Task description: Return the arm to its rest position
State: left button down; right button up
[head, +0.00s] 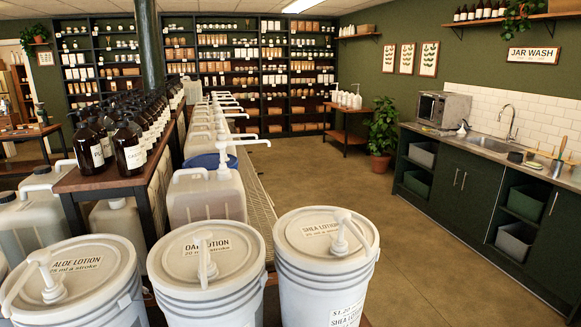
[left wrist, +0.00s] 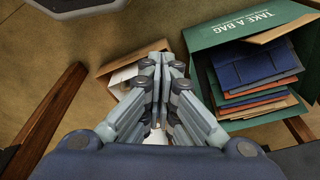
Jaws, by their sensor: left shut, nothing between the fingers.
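My left gripper (left wrist: 164,62) shows in the left wrist view, with its fingertips together and nothing between them. It points over the brown floor and partly hides an open cardboard box (left wrist: 118,78). Neither of my arms nor grippers shows in the head view. My right gripper is in no view. In the head view, pump buckets labelled aloe lotion (head: 82,268), a partly hidden lotion name (head: 178,268) and shea lotion (head: 300,233) stand in front, lids on and pumps upright.
In the left wrist view, a green "TAKE A BAG" box (left wrist: 225,38) holds folded bags, right of the gripper; a wooden leg (left wrist: 45,122) stands left. In the head view, a bottle table (head: 100,180) is at left, a sink counter (head: 480,150) at right, with clear floor (head: 420,240) between.

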pick_arm(q)
jog(key=s+a+f+g+b, duration=0.1)
jog(key=s+a+f+b, duration=0.1)
jog(key=s+f, duration=1.3)
jog(key=shift+a, duration=0.4)
jog(key=shift+s, duration=0.1)
